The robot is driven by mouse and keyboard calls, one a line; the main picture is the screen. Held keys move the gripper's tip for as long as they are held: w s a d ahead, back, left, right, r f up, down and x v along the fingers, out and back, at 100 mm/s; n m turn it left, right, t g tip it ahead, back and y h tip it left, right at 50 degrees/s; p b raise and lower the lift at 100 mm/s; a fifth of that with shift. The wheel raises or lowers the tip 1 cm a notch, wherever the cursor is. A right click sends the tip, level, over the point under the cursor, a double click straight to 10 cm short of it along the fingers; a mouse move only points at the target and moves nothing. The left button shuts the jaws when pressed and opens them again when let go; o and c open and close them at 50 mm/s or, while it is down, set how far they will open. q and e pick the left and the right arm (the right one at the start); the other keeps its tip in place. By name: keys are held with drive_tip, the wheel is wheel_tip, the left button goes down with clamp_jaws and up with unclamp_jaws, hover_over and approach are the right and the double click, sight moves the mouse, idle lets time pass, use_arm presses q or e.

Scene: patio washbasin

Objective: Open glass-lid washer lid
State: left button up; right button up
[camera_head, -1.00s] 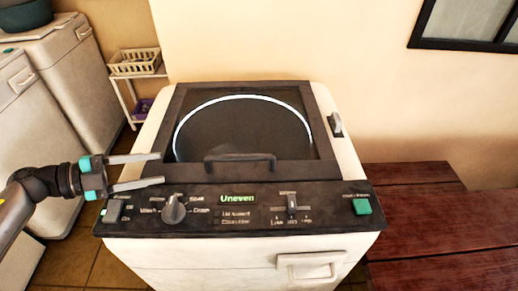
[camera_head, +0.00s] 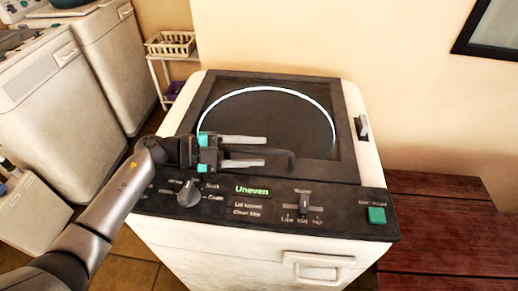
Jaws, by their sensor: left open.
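The washer (camera_head: 258,240) stands in the middle of the head view, white with a black control panel on its front top edge. Its dark glass lid (camera_head: 285,115) lies flat and shut, with a pale ring showing under the glass. The black lid handle (camera_head: 284,157) is a bar along the lid's front edge, its left part hidden behind my gripper. My left gripper (camera_head: 265,151) is open, its two fingers pointing right over the left part of the handle. I cannot tell whether the fingers touch it. My right gripper is not in view.
The panel has a round knob (camera_head: 189,194), a slider (camera_head: 304,203) and a green button (camera_head: 377,215). More white machines (camera_head: 58,95) and a shelf with a basket (camera_head: 171,44) stand at left. A dark red wooden bench (camera_head: 450,245) is close on the right. A wall is behind.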

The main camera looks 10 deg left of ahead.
use_arm(q)
drive_tip(key=shift+x, duration=0.8)
drive_tip(key=shift+c, duration=0.2)
clamp_jaws()
idle(0.8)
